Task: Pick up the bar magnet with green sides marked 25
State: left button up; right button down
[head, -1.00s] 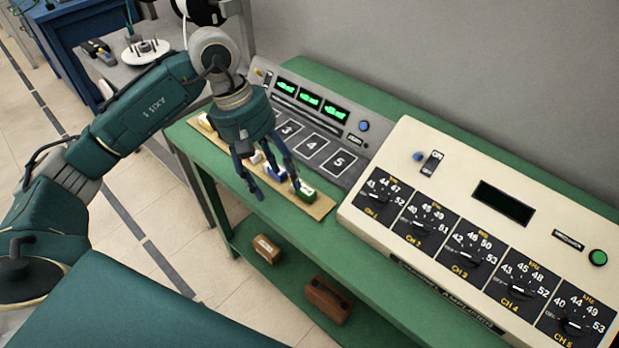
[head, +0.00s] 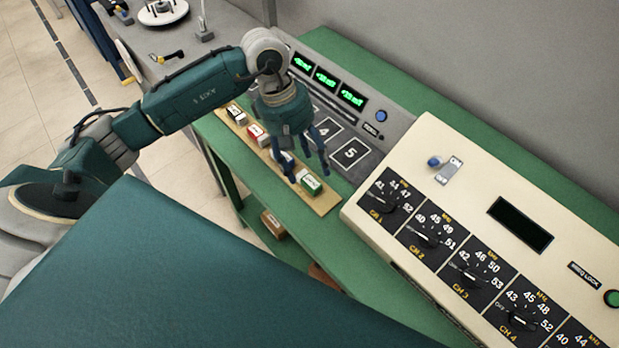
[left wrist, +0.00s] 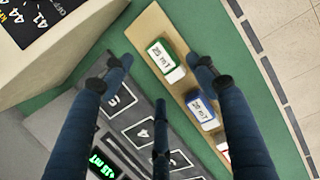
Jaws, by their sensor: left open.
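The green-sided bar magnet (head: 311,184) with a white top lies at the near end of a wooden strip (head: 325,204). In the left wrist view this magnet (left wrist: 163,60) reads 25 mT. My left gripper (head: 308,174) is open and empty, pointing down over that end of the strip. In the left wrist view the green magnet shows between the spread fingertips, apart from them as far as I can tell. The blue magnet (left wrist: 203,112), marked 20 mT, lies beside it, partly behind a finger. My right gripper is not in view.
A red magnet (head: 256,134) and a black one (head: 236,114) lie farther along the strip. A grey console (head: 375,148) with numbered pads stands close beside it. A cream panel (head: 450,205) with dials stands to the right on the green bench (head: 408,117).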

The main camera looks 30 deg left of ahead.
aim_at(311, 178)
pick_arm(q)
jog(key=x, duration=0.1)
jog(key=p+x, duration=0.1)
jog(key=x, duration=0.1)
jog(key=shift+s+d+f, duration=0.1)
jog(key=shift+s+f, duration=0.1)
jog(key=shift+s, duration=0.1)
jog(key=shift+f+p, duration=0.2)
jog(key=shift+p, duration=0.1)
jog(key=shift+f, duration=0.1)
jog(key=shift+w, duration=0.1)
jog(key=shift+c, duration=1.3)
jog(key=c, duration=1.1)
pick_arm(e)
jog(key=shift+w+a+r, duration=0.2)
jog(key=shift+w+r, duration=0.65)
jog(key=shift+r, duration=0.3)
pick_arm(q)
jog(key=shift+c, duration=0.2)
